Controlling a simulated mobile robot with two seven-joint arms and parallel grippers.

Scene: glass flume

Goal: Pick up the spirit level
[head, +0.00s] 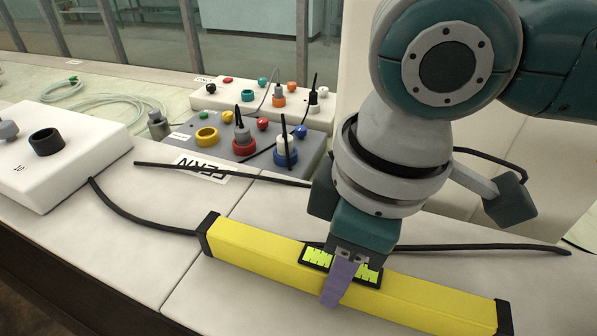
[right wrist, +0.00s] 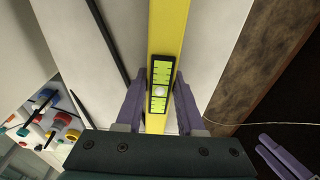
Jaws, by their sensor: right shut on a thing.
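The spirit level (head: 255,249) is a long yellow bar with black end caps and a black-framed, yellow-green vial window in its middle. It lies slantwise along the front of the pale worktop in the head view; I cannot tell whether it touches the top. My right gripper (head: 341,284) comes from above and is shut on it at the window. In the right wrist view the purple fingers stand on either side of the yellow bar (right wrist: 169,30). Purple fingers of what looks like my left gripper (right wrist: 280,155) show at the lower right there; their opening is unclear.
A white box with a black knob (head: 46,142) stands at the left. A grey panel (head: 190,140) with coloured sockets and plugs stands behind, with a white panel (head: 208,98) beyond. Black cables (head: 230,173) run behind the level. The worktop's front edge is close.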

